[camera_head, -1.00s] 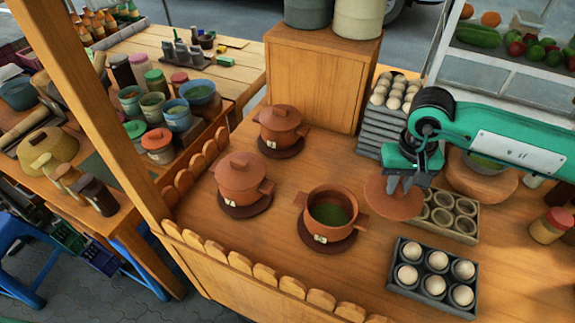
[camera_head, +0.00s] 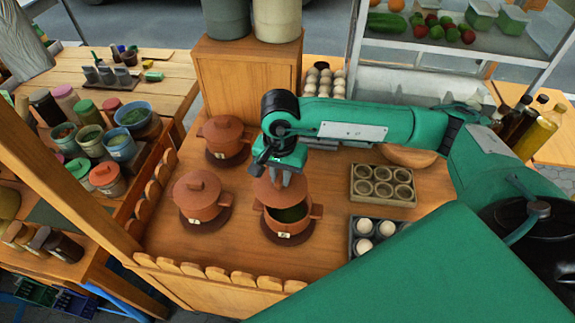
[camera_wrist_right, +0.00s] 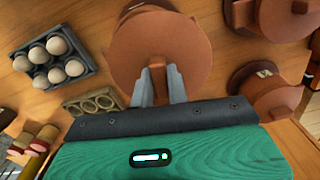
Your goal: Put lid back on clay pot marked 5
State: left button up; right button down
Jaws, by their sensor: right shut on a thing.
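My right gripper (camera_head: 279,177) is shut on the terracotta lid (camera_head: 266,191), gripping it at its top. The lid is over the back of the open clay pot (camera_head: 288,228) and overlaps its mouth. Green contents still show at the pot's front, and I cannot tell whether lid and rim touch. The pot stands on a dark round saucer with a small pale tag, too small to read. In the right wrist view, the lid (camera_wrist_right: 155,55) is between the fingers (camera_wrist_right: 160,80) and hides most of the pot. My left gripper is out of view.
Two lidded clay pots stand nearby, one left (camera_head: 197,203) and one behind (camera_head: 220,135). To the right are an egg tray (camera_head: 355,250) and a tray of empty cups (camera_head: 383,202). A wooden box (camera_head: 240,75) stands behind; a scalloped edge (camera_head: 215,272) runs along the front.

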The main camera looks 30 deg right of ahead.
aim_at(288, 192)
jog(key=shift+s+d+r+m+p, duration=0.15)
jog(key=shift+s+r+m+p, duration=0.1)
jog(key=shift+m+p, duration=0.25)
jog(key=shift+s+d+r+m+p, duration=0.15)
jog(key=shift+s+m+p, duration=0.1)
jog(key=shift+m, duration=0.45)
jog(key=shift+s+d+m+p, duration=0.3)
jog(key=shift+m+p, duration=0.15)
jog(key=shift+m, duration=0.35)
jog(key=shift+f+b, duration=0.6)
jog(key=shift+f, duration=1.55)
notch_tip(288, 192, down, 2)
jog(key=b, duration=0.2)
jog(key=shift+f+b, duration=0.1)
jog(key=shift+b, duration=0.2)
jog(key=shift+b, duration=0.85)
jog(key=shift+f+b, duration=0.15)
jog(key=shift+b, duration=0.85)
